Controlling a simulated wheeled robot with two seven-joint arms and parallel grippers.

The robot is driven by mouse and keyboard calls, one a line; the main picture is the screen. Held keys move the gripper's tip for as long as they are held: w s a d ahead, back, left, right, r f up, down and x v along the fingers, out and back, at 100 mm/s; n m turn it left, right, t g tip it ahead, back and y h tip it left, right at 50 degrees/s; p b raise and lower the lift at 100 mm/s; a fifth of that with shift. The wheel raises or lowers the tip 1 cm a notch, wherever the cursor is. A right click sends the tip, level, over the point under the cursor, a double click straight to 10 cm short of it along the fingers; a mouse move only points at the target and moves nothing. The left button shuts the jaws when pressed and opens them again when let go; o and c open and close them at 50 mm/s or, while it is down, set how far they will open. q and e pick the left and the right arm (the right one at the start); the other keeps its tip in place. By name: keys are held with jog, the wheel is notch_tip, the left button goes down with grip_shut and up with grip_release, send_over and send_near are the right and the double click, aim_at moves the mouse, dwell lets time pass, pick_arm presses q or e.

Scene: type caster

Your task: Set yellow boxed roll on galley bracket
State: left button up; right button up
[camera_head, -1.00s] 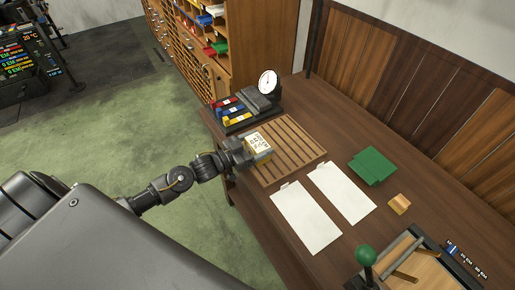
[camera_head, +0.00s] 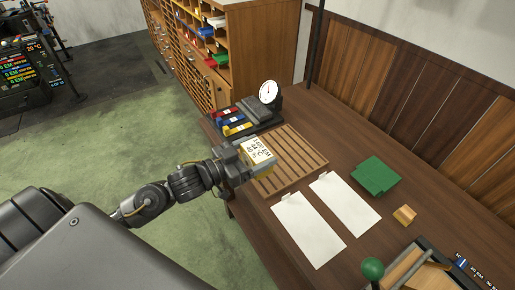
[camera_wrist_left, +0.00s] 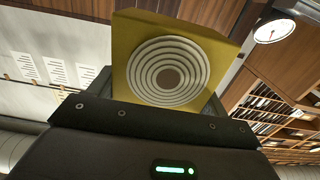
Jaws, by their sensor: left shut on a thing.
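The yellow boxed roll (camera_head: 258,154) has a pale printed label on top in the head view. In the left wrist view the yellow box (camera_wrist_left: 215,50) shows a face with pale concentric rings. My left gripper (camera_head: 243,160) is shut on this box and holds it over the left edge of the slatted wooden board (camera_head: 300,150). The gap below the box is hard to judge. A dark stand (camera_head: 262,112) with a round dial and red, blue and yellow pieces is just behind. I cannot tell for sure which fixture is the galley bracket. My right gripper is out of view.
Two white sheets (camera_head: 308,230) lie on the dark wooden table in front of the board. A green stack (camera_head: 376,176), a small tan block (camera_head: 404,215) and a tray with a green-knobbed lever (camera_head: 372,268) are to the right. A wooden cabinet (camera_head: 260,50) stands behind.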

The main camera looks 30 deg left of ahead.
aim_at(256, 161)
pick_arm(q)
jog(key=shift+s+d+r, duration=0.35)
jog(key=shift+s, duration=0.4)
jog(key=shift+s+d+r, duration=0.3)
jog(key=shift+s+r, duration=0.1)
jog(key=shift+s, duration=0.3)
jog(key=shift+s+d+r, duration=0.35)
jog(key=shift+s, duration=0.4)
